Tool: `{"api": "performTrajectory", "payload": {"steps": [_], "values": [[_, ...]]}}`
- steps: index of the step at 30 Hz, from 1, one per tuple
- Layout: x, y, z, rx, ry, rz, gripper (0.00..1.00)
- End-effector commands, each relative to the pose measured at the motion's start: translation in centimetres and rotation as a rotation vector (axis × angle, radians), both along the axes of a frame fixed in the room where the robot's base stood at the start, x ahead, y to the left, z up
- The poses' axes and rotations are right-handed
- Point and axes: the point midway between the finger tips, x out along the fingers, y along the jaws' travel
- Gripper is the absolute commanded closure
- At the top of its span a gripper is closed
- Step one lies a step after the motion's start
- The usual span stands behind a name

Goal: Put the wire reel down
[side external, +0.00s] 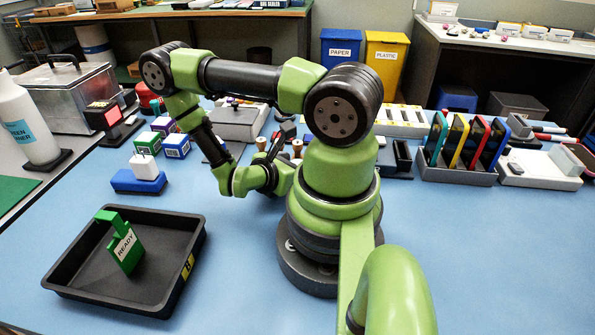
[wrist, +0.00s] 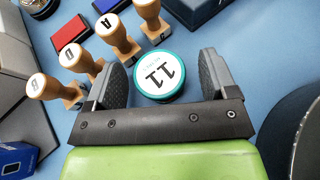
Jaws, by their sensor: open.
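A gap shows beside the right finger; contact with the left finger cannot be told. In the side external view my gripper (side external: 276,152) is low over the table behind the arm, and the disc is not discernible there.
Wooden-handled stamps (wrist: 115,32) stand close to the left finger, with red and blue ink pads behind. A black tray (side external: 110,285) holds a green READY tag (side external: 124,245). Upright phones (side external: 460,145) stand in a rack at right.

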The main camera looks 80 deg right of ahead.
Motion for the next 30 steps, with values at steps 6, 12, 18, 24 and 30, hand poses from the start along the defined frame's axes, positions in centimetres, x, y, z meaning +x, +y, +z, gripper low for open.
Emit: {"api": "performTrajectory", "payload": {"steps": [6,12,18,24,30], "values": [[-0.34,-0.49,-0.27,0.000,-0.002,0.001,0.21],[-0.32,-0.47,-0.25,0.000,-0.002,0.001,0.40],[-0.31,-0.47,-0.23,0.000,-0.001,0.000,0.75],[-0.31,-0.47,-0.21,-0.001,-0.001,0.000,0.79],[-0.29,-0.47,0.58,-0.001,-0.001,0.000,0.79]]}}
